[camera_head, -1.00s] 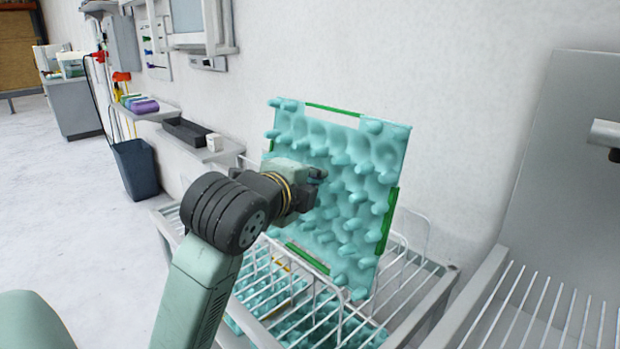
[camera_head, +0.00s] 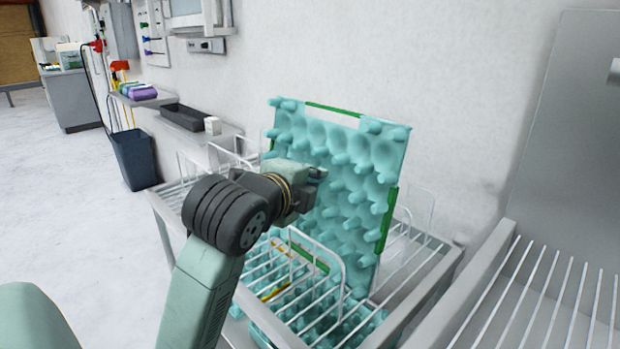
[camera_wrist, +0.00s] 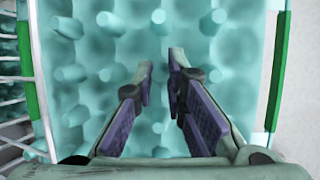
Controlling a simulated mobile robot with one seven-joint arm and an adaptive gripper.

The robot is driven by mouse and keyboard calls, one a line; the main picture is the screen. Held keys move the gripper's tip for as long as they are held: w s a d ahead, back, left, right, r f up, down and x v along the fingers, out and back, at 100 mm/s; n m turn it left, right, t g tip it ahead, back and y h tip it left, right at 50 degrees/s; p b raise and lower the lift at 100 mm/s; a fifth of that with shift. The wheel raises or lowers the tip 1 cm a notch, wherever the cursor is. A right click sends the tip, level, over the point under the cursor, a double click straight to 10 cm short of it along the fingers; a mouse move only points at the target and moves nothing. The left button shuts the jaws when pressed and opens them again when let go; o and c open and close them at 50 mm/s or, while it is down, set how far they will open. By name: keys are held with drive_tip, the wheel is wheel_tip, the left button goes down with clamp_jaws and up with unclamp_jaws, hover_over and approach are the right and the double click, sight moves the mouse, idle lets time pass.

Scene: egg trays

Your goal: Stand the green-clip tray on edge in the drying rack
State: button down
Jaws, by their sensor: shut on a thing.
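The green-clip tray (camera_head: 338,145) is a teal, knobbed egg tray with green clips on its edges. It stands nearly upright, leaning back slightly, in the white wire drying rack (camera_head: 335,262). Its lower part is behind a wire loop, and I cannot tell whether its bottom edge rests on the rack. My gripper (camera_head: 314,184) is at the tray's left middle, on its knobbed face. In the wrist view the fingers (camera_wrist: 160,78) are shut on the tray, which fills most of the picture (camera_wrist: 215,60), with green clips at both sides.
Another teal tray with a yellow clip (camera_head: 276,291) lies low under the wires. A second wire rack (camera_head: 545,290) and a grey panel (camera_head: 575,140) stand at the right. The white wall is close behind the tray. A shelf with a black bin (camera_head: 185,117) is at the left.

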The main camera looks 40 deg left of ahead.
drive_tip(key=c, duration=1.5)
unclamp_jaws()
drive_tip(key=shift+c, duration=0.2)
drive_tip(key=p+v, duration=0.1)
drive_tip(key=v, duration=0.7)
drive_tip(key=shift+p, duration=0.3)
idle(0.9)
